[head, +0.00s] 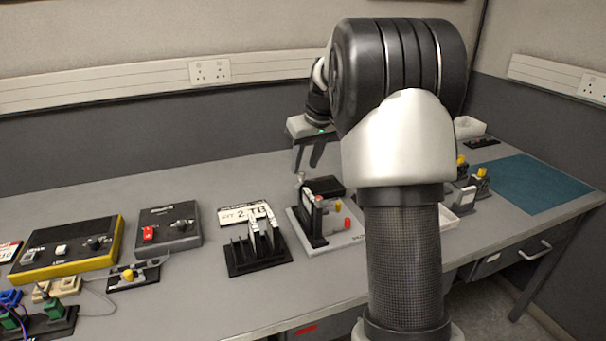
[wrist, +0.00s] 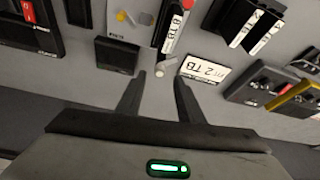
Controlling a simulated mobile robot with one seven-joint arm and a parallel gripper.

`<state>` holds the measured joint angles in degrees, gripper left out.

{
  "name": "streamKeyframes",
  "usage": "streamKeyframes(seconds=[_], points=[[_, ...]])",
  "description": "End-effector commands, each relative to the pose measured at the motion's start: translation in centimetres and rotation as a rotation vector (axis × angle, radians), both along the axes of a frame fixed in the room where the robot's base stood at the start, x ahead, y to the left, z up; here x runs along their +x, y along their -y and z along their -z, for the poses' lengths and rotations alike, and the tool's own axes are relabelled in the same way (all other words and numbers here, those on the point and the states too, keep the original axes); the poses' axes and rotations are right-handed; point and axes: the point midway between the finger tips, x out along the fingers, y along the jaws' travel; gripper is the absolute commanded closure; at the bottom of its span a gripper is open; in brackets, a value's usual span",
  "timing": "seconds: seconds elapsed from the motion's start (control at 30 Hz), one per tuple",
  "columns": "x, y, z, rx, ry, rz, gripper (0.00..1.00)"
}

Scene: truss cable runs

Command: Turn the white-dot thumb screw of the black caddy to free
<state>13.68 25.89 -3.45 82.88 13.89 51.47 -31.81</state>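An upright black caddy (head: 308,217) with a white label and red end stands on a grey plate (head: 345,236). It also shows at the top of the wrist view (wrist: 168,28). A small silver knob (head: 302,178) sits at its far end; in the wrist view the knob (wrist: 166,62) lies just ahead of and between my fingertips. I cannot make out a white dot on it. My gripper (head: 309,163) is open and empty above the table behind the caddy, and its two spread fingers show in the wrist view (wrist: 160,80). They appear apart from the knob.
A low black box (head: 325,186) sits close behind the caddy. A yellow knob (head: 338,208) and red knob (head: 347,223) are on the plate. A slotted black rack (head: 258,262) and "2 TB" card (head: 245,214) are to the left.

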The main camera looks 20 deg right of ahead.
Motion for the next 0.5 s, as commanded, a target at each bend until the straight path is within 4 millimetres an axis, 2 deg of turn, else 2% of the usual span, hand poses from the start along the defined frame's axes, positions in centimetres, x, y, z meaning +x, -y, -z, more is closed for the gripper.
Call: streamKeyframes(seconds=[0.03, 0.2, 0.5], points=[[0.3, -0.1, 1.0, 0.001, -0.002, 0.000, 0.66], [1.1, -0.1, 2.7, 0.000, 0.000, 0.000, 0.66], [1.4, -0.2, 3.2, -0.001, 0.001, 0.000, 0.66]])
